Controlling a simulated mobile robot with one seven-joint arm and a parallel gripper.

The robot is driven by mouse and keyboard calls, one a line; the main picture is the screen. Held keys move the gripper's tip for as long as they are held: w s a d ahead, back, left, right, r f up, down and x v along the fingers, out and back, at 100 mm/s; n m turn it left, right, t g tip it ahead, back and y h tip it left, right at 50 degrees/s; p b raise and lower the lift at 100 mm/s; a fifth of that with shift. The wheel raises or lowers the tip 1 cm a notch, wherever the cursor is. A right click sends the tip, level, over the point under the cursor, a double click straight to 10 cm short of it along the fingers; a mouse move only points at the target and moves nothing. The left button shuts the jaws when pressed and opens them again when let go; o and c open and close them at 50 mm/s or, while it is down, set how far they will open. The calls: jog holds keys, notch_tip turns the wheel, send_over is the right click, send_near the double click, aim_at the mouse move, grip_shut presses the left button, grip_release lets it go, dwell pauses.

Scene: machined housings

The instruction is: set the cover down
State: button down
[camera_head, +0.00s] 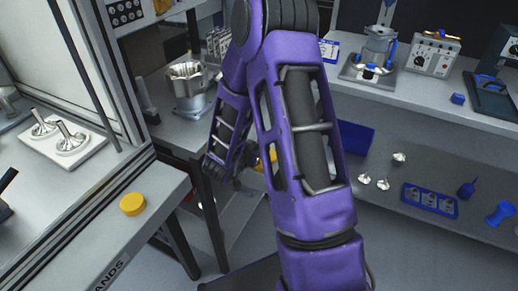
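My purple arm crosses the middle of the camera_head view and hides much of its own end. My gripper (243,168) shows only as a small dark part behind the arm links. A small yellow piece (265,158) shows beside it, partly hidden by the arm. It may be the cover, but I cannot tell, nor whether the fingers touch it. The finger opening is hidden. A machined metal housing (188,88) with an open top stands on the grey bench behind the arm, to the left.
A round yellow piece (133,204) lies on the left counter ledge. Two metal parts sit on a white plate (62,145) inside the machine. On the right are a blue tray (430,199), loose metal pieces (383,184), a blue bin (347,136) and a fixture (375,55).

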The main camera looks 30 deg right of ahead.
jog(key=shift+f, duration=0.1)
jog(key=c, duration=0.5)
grip_release()
jog(key=shift+r, duration=0.3)
jog(key=p+v, duration=0.1)
jog(key=v, duration=1)
jog(key=shift+s+a+p, duration=0.25)
jog(key=shift+a+p, duration=0.1)
jog(key=shift+p, duration=0.05)
